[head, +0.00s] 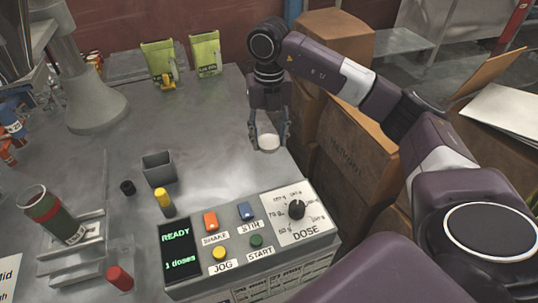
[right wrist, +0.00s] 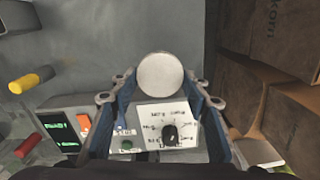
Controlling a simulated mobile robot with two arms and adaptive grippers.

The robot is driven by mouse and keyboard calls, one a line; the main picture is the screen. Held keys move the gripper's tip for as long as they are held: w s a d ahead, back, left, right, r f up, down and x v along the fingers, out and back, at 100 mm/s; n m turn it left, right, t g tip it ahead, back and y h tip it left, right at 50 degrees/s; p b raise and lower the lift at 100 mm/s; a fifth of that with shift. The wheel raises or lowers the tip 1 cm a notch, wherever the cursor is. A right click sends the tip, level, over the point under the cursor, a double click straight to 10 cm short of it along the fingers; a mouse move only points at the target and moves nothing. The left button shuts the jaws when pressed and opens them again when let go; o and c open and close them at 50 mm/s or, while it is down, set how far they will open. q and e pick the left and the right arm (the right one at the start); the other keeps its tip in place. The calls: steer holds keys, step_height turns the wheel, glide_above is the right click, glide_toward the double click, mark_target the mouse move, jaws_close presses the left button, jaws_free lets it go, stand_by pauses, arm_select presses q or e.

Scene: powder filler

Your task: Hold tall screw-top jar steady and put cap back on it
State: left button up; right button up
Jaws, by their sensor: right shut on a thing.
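A tall jar (head: 58,220) with a dark red and green band stands at the left of the head view, its round mouth uncovered, by a grey metal stand. My right gripper (head: 268,138) is at the far right side of the bench, well away from the jar, pointing down. It is shut on a round white cap (head: 268,143). The right wrist view shows the white cap (right wrist: 160,74) between the two fingertips, its flat face toward the camera. My left gripper is not in view, and nothing shows holding the jar.
A control box (head: 250,240) with a dose dial stands at the front. A grey open bin (head: 158,166), a small black cylinder (head: 127,187) and a yellow-topped post (head: 164,200) stand between. Cardboard boxes (head: 350,150) are beside the bench.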

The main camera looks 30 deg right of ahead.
mark_target(269, 142)
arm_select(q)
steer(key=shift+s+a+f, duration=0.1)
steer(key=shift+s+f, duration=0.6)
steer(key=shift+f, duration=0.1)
arm_select(e)
step_height(269, 142, up, 6)
steer(key=shift+f, duration=0.15)
